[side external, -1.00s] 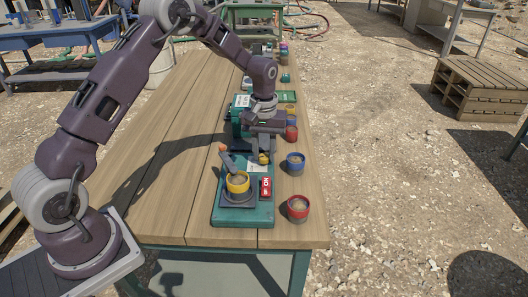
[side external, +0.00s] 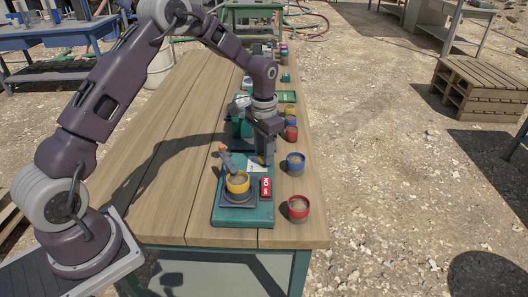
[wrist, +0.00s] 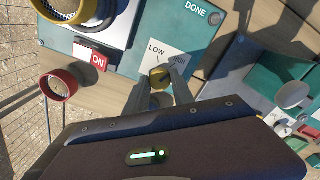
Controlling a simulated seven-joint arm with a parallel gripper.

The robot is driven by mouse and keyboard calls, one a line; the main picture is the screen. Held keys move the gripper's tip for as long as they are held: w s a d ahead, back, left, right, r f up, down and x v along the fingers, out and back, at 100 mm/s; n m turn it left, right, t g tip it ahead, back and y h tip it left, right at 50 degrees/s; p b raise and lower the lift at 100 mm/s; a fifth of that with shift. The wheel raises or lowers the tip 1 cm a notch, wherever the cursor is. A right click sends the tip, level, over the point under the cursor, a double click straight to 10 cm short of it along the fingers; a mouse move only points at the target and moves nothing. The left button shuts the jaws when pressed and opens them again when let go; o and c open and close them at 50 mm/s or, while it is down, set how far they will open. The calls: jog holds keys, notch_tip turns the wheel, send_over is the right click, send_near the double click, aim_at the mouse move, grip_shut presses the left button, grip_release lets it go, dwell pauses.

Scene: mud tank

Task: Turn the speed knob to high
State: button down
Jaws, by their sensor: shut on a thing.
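In the side view, my gripper (side external: 263,160) is at the far end of the machine's top and hides most of the knob. The exact direction of the knob is hard to tell.
A red "ON" switch (side external: 266,187) and a yellow-rimmed cup (side external: 238,184) sit on the machine. A blue cup (side external: 295,162) and a red cup (side external: 298,208) stand to its right on the wooden table (side external: 170,190). More cups and equipment stand behind my gripper.

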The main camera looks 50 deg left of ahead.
jog(key=shift+r+m, duration=0.1)
jog(key=shift+m, duration=0.6)
jog(key=c, duration=1.1)
grip_release()
